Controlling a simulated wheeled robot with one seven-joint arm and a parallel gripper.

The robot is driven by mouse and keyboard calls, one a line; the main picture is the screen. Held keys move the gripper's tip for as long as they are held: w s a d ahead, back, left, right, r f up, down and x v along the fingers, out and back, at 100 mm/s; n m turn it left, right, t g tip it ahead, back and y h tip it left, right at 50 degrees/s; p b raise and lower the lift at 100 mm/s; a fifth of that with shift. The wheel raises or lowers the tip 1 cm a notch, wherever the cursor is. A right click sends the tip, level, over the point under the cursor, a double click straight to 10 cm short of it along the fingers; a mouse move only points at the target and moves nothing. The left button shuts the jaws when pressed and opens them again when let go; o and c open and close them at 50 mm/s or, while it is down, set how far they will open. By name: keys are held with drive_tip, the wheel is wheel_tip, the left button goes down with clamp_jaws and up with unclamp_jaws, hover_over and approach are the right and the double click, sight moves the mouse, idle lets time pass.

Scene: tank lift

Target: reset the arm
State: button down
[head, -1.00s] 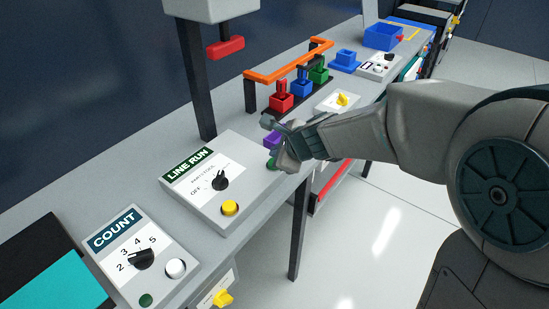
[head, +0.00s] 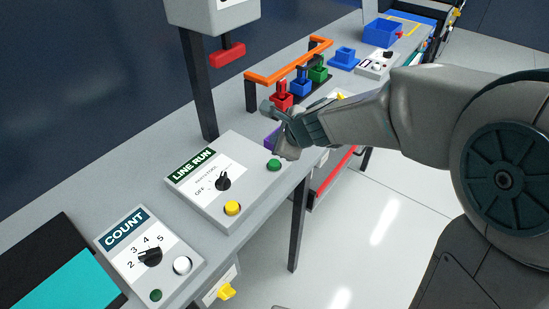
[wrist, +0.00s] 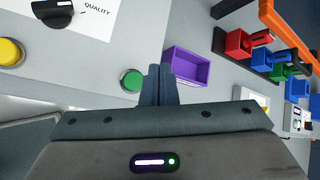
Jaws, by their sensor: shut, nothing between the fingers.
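My gripper (head: 272,108) is at the end of my arm, above the bench just beyond the LINE RUN panel (head: 190,203). In the wrist view its two fingers (wrist: 158,84) are pressed together and hold nothing. They point toward the bench between a green button (wrist: 132,80) and an open purple bin (wrist: 187,66). In the head view the purple bin (head: 270,139) is partly hidden behind the gripper.
A COUNT panel (head: 150,255) stands nearer me. An orange rail (head: 290,62) stands behind red, blue and green handled blocks (head: 300,84). A blue bin (head: 383,32) is farther along. A red-handled press (head: 228,54) overhangs the bench. The floor at right is clear.

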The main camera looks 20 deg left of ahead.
idle(0.7)
drive_tip(key=s+d+n+g+h, duration=0.1)
drive_tip(key=s+d+n+h, duration=0.1)
drive_tip(key=s+d+n, duration=0.3)
drive_tip(key=s+d+n+g+h, duration=0.1)
drive_tip(key=s+d+n, duration=0.5)
drive_tip(key=d, duration=0.8)
drive_tip(key=s+d+r+n+g+h, duration=0.1)
drive_tip(key=s+d+n+h, duration=0.3)
drive_tip(key=d, duration=0.5)
drive_tip(key=s+n, duration=0.2)
drive_tip(key=s, duration=0.1)
drive_tip(key=shift+s+d, duration=0.4)
